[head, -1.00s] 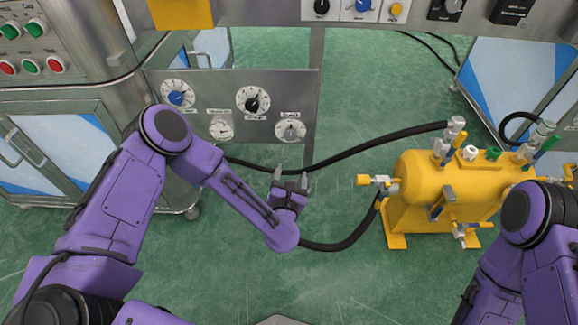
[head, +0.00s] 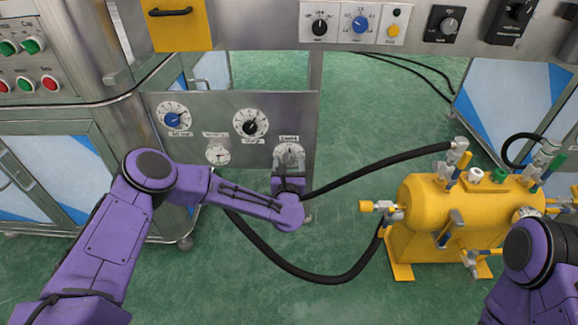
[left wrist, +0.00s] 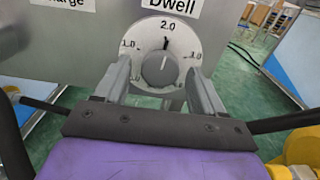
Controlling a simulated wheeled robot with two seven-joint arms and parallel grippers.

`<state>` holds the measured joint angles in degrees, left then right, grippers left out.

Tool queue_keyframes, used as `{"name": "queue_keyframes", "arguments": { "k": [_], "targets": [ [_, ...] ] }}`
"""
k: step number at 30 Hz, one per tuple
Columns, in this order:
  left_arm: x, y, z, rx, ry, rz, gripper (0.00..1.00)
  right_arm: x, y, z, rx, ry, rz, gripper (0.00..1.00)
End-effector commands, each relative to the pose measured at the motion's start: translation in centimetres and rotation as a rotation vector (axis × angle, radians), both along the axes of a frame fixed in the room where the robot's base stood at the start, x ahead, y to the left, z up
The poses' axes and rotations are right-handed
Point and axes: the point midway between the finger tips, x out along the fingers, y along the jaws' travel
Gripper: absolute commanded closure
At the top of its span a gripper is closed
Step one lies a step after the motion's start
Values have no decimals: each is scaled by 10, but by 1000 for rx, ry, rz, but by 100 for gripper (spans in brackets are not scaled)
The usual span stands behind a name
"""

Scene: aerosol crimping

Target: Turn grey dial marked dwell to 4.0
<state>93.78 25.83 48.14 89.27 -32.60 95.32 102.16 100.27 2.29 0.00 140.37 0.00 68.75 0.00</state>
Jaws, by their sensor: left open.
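The grey Dwell dial (left wrist: 160,68) sits on a white round scale at the top middle of the left wrist view. Its label reads "Dwell", with 2.0 at the top of the scale. In the head view the dial (head: 289,154) is at the panel's lower right, partly hidden by my gripper. My left gripper (left wrist: 161,78) is open, its fingers on either side of the knob. I cannot tell whether they touch it. My right gripper is out of view; only its arm shows.
A black hose (head: 385,165) runs close to the right of my gripper towards a yellow tank (head: 440,210).

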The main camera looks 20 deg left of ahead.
Motion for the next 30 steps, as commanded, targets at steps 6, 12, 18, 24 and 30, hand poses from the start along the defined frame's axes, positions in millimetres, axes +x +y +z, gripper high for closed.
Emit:
{"name": "queue_keyframes", "arguments": {
  "k": [6, 12, 18, 24, 30],
  "targets": [
    [0, 0, 0, 1, 0, 0, 83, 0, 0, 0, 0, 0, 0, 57],
    [-1, 0, 0, 5, 1, 0, 87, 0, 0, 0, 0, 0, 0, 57],
    [-1, 0, 0, 51, 15, 0, 86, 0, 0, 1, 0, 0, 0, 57],
    [-1, 0, 1, 169, 49, 0, 86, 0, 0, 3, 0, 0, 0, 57],
    [-1, 0, 1, 343, 98, 0, 86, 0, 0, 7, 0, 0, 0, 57]
  ]
}}
